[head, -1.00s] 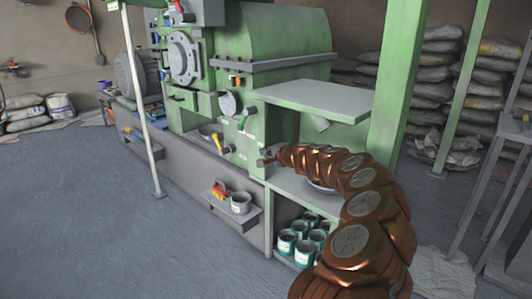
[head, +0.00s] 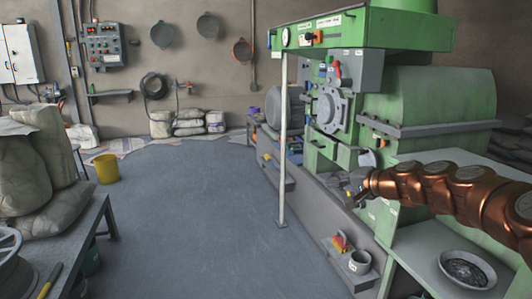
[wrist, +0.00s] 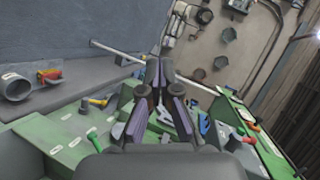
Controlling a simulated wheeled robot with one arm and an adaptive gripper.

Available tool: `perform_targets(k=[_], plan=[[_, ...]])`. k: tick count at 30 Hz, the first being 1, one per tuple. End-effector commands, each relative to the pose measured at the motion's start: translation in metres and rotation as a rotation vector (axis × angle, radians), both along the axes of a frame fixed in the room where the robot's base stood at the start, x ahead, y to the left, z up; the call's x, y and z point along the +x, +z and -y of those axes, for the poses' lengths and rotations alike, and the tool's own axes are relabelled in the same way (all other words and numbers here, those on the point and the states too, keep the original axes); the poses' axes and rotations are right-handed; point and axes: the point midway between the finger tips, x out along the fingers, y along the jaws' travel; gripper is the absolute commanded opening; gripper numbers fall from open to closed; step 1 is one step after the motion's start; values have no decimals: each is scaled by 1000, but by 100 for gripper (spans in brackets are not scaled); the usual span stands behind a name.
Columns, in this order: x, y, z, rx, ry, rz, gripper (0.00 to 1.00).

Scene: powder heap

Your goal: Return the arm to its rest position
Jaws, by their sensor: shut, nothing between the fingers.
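My gripper (head: 356,191) is at the end of my copper-coloured arm, which reaches in from the right edge of the head view. It hangs in front of the green machine (head: 438,92), beside the machine's front face. In the wrist view the dark fingers of my gripper (wrist: 160,75) are shut with nothing held between them. The green machine's panel and levers lie below and around the fingers there. From the head view I cannot tell how far the gripper is from the machine's surface.
A metal bowl (head: 467,270) sits on a shelf under my arm. A grey cup (head: 360,261) stands on a low ledge. A pale post (head: 282,150) rises left of the machine. A table (head: 70,235) with sacks stands at left. The floor (head: 190,215) between is clear.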

Motion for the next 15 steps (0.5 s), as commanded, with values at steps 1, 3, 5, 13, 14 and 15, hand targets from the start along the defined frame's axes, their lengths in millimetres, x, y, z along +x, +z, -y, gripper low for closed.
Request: perform_targets(k=[1,3,5,13,14,15], plan=[[-17,29,-21,-37,57,-3,0],[-44,46,-50,-88,141,-20,0],[-66,59,-70,-136,201,-32,0],[-178,88,-126,-369,446,-142,0],[-190,90,-128,-398,467,-156,0],[-206,92,-130,-435,492,-179,0]])
